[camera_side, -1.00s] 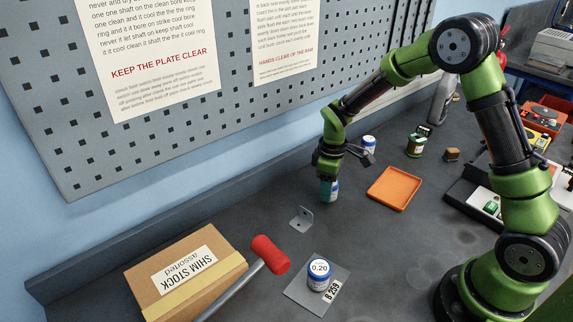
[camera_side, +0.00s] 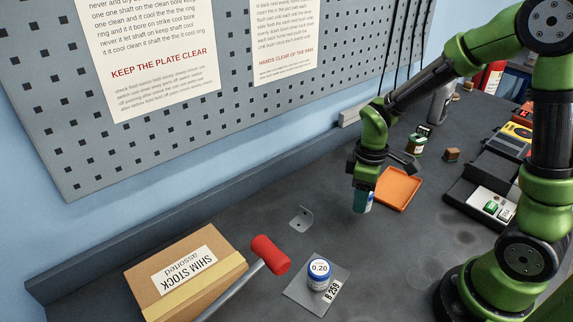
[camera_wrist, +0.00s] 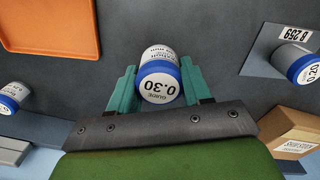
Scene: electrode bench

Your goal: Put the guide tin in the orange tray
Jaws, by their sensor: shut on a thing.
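The guide tin (camera_wrist: 159,78), white with a blue lid marked GUIDE 0.30, is between the two teal fingers of my gripper (camera_wrist: 157,88) in the wrist view. In the side view my gripper (camera_side: 364,190) is shut on this tin (camera_side: 362,204), fingers pointing down, and mostly covers it. The tin appears to be above the bench and slightly tilted. The orange tray (camera_side: 399,189) lies flat and looks empty, just right of the held tin. It also shows at the top left of the wrist view (camera_wrist: 50,30).
A 0.20 tin (camera_side: 318,273) stands on a grey plate (camera_side: 299,292) marked B 259. A red-headed mallet (camera_side: 270,254), a shim stock box (camera_side: 190,275) and a metal bracket (camera_side: 301,219) lie left. Another blue-lidded tin (camera_wrist: 14,95) shows in the wrist view. Bench around the tray's front is clear.

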